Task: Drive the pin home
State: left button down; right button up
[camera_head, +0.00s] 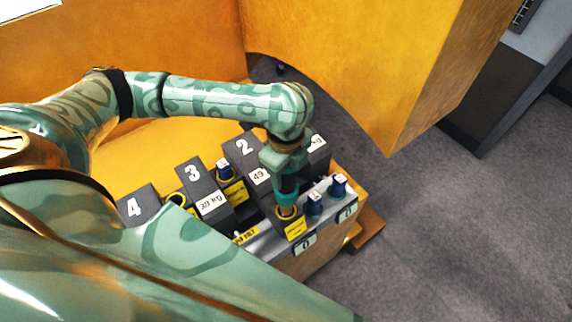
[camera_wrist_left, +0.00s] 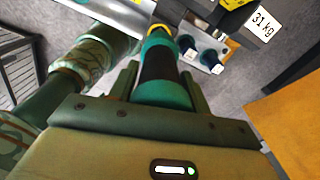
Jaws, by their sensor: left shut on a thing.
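My left gripper (camera_head: 288,185) points down over the front row of dark counterweight blocks. It is shut on a teal and black cylindrical pin or handle (camera_wrist_left: 163,72), which stands between its fingers in the wrist view. How deep the pin sits is hidden. My right gripper is not in view.
Two blue pins (camera_head: 314,204) (camera_head: 338,186) stand in the grey rail beside it. Another blue pin (camera_head: 224,169) stands in a yellow ring further left. Numbered dark blocks (camera_head: 197,186) line the back. A large orange panel (camera_head: 370,60) overhangs behind; grey floor (camera_head: 480,220) is clear at right.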

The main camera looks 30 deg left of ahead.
pick_arm(q)
notch_tip(320, 180, up, 10)
jog(key=shift+f, duration=0.1)
dwell(0.5)
dwell(1.0)
